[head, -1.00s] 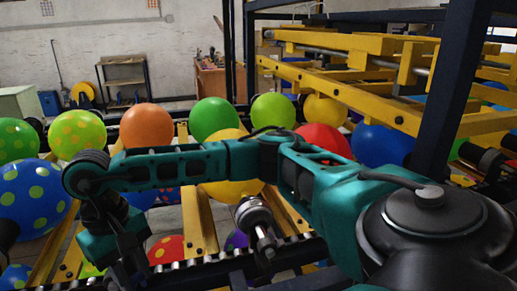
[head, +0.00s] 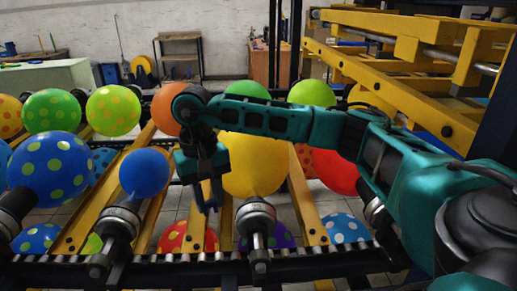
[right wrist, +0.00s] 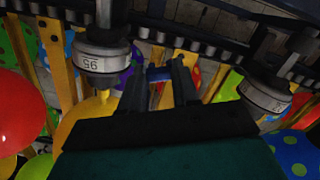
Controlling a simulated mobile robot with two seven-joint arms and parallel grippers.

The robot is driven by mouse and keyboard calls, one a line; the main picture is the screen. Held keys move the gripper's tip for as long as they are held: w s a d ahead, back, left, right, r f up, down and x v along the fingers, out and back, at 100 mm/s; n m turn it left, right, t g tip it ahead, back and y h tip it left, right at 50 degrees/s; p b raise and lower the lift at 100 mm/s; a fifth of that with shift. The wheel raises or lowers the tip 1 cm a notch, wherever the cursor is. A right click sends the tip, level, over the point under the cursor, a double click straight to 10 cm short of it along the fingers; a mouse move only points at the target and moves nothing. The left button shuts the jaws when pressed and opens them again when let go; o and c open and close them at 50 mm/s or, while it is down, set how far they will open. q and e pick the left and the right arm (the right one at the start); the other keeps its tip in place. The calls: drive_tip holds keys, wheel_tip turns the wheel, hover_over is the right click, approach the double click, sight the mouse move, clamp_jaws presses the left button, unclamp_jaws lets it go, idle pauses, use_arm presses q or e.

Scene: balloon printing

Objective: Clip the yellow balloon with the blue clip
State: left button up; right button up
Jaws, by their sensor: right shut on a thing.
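The yellow balloon (head: 253,163) sits on a metal nozzle (head: 257,218) in the middle of the head view. Part of it shows left of centre in the right wrist view (right wrist: 88,108), below its nozzle (right wrist: 103,52). My right gripper (head: 208,206) hangs pointing down, just left of the yellow balloon. In the right wrist view its fingers (right wrist: 161,75) are shut on the blue clip (right wrist: 158,74), a small blue piece between the tips. The clip is right of the nozzle, apart from it. I cannot make out the clip clearly in the head view. My left gripper is not in view.
A plain blue balloon (head: 144,173) on its own nozzle (head: 118,222) is left of my gripper. A spotted blue balloon (head: 50,168) is further left, a red balloon (head: 336,172) to the right. A dark roller rail (head: 185,257) runs along the front.

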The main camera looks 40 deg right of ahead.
drive_tip(key=w+d+r+m, duration=0.1)
drive_tip(key=d+r+m, duration=0.1)
drive_tip(key=d, duration=0.5)
drive_tip(key=w+d+r+m, duration=0.1)
drive_tip(key=d+r+m, duration=0.15)
drive_tip(key=d, duration=0.55)
hover_over(254, 191)
drive_tip(key=shift+t, duration=0.4)
drive_tip(key=shift+s+a+f+b, duration=0.15)
drive_tip(key=shift+f+b, duration=0.1)
drive_tip(key=shift+f, duration=0.9)
drive_tip(key=shift+s+a+f+b, duration=0.1)
drive_tip(key=shift+f+b, duration=0.1)
drive_tip(key=shift+f, duration=0.9)
drive_tip(key=shift+w+d+f+b, duration=0.15)
drive_tip(key=shift+f+b, duration=0.3)
drive_tip(key=shift+f, duration=0.05)
drive_tip(key=shift+w+d+f+b, duration=0.15)
drive_tip(key=shift+f+b, duration=0.3)
drive_tip(key=f+b, duration=0.3)
drive_tip(key=shift+w+d, duration=0.15)
drive_tip(key=shift+w, duration=0.05)
drive_tip(key=shift+r, duration=0.2)
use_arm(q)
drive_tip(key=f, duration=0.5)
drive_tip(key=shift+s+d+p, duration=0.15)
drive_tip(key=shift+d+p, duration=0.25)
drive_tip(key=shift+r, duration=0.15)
